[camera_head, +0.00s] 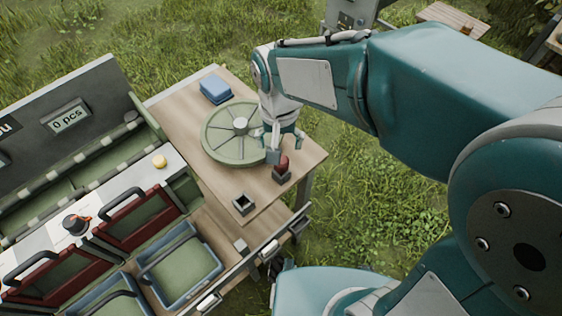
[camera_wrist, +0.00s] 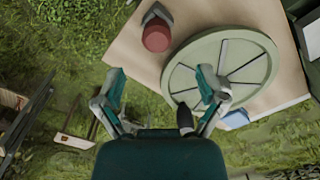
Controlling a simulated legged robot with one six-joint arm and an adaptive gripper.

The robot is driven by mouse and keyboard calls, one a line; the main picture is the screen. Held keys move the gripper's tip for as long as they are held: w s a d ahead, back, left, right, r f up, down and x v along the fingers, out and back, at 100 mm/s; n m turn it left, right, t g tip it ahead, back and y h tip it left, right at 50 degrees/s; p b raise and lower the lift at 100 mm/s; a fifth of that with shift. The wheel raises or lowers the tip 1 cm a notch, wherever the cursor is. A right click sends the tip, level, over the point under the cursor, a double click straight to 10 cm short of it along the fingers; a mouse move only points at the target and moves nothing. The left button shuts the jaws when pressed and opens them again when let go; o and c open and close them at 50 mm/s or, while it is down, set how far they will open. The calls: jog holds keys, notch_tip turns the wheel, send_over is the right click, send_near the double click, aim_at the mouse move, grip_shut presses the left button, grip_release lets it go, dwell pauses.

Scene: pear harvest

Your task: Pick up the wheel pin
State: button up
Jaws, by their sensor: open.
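A red, rounded piece (camera_head: 283,162), which looks like the wheel pin, stands upright in a small dark holder (camera_head: 281,176) near the table's right edge. In the wrist view it shows as a red cylinder (camera_wrist: 156,37) beyond the fingertips. My gripper (camera_head: 285,143) is open and empty just behind and above the red piece, pointing down. Its two spread fingers also show in the wrist view (camera_wrist: 162,85), with the red piece apart from them. The green spoked wheel (camera_head: 217,143) lies flat on the table to the left, partly hidden by my gripper.
A blue box (camera_head: 215,89) sits at the table's back. An empty square holder (camera_head: 244,203) stands at the front of the wooden table (camera_head: 186,120). A sorting bench (camera_head: 97,177) with a yellow fruit (camera_head: 159,161) and blue crates (camera_head: 180,266) lies left. Grass lies right.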

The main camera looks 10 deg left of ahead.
aim_at(281, 165)
notch_tip(281, 165, down, 9)
jog(key=shift+d+r, duration=0.15)
dwell(0.4)
grip_shut()
